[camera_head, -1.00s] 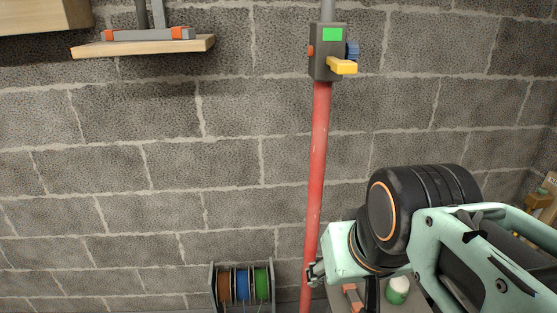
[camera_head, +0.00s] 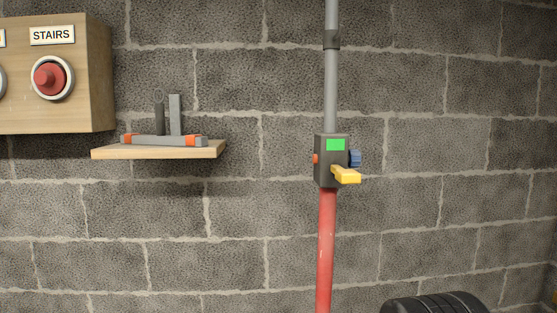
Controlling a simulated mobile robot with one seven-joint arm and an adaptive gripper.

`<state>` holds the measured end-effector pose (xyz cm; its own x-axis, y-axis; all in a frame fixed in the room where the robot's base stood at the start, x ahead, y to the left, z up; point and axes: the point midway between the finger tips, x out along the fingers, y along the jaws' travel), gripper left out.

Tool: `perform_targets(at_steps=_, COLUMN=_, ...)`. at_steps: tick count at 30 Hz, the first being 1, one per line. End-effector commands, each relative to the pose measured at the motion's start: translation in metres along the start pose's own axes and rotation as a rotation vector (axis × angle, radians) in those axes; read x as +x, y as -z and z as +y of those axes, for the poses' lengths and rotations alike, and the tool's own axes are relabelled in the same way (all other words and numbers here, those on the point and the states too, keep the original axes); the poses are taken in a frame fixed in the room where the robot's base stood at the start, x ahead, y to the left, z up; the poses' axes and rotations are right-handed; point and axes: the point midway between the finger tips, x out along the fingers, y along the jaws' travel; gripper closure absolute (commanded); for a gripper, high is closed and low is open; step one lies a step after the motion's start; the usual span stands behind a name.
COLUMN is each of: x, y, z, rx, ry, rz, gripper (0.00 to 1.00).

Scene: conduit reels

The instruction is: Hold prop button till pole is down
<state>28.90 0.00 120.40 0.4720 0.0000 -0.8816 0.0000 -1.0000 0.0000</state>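The prop stands upright in the camera_head view, with a red lower pole (camera_head: 326,250) and a thinner grey upper pole (camera_head: 331,90) that runs out of the top of the picture. Between them sits a dark grey prop head (camera_head: 322,172). The head has a green panel (camera_head: 335,145) on its front, a small orange button (camera_head: 315,159) on its left side, a blue knob (camera_head: 355,158) on its right and a yellow lever (camera_head: 346,175) below. My gripper is out of the picture. Only a dark part of my arm shows at the bottom right.
A wooden shelf (camera_head: 160,151) on the wall at left carries a grey and orange tool (camera_head: 163,140). Above it, a wooden box (camera_head: 95,85) bears a red button (camera_head: 50,78) labelled STAIRS. The grey block wall (camera_head: 460,160) right of the prop is bare.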

Motion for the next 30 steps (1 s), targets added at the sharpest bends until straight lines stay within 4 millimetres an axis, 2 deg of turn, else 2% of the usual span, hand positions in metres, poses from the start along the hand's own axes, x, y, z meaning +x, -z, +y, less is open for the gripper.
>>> perform_targets(at_steps=2, x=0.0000, y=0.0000, z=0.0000, rx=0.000, ry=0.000, rz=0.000, gripper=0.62)
perform_targets(at_steps=12, x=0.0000, y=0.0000, z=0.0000, rx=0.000, ry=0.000, rz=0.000, gripper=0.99)
perform_targets(at_steps=30, x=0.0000, y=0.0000, z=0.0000, rx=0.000, ry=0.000, rz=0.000, gripper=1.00)
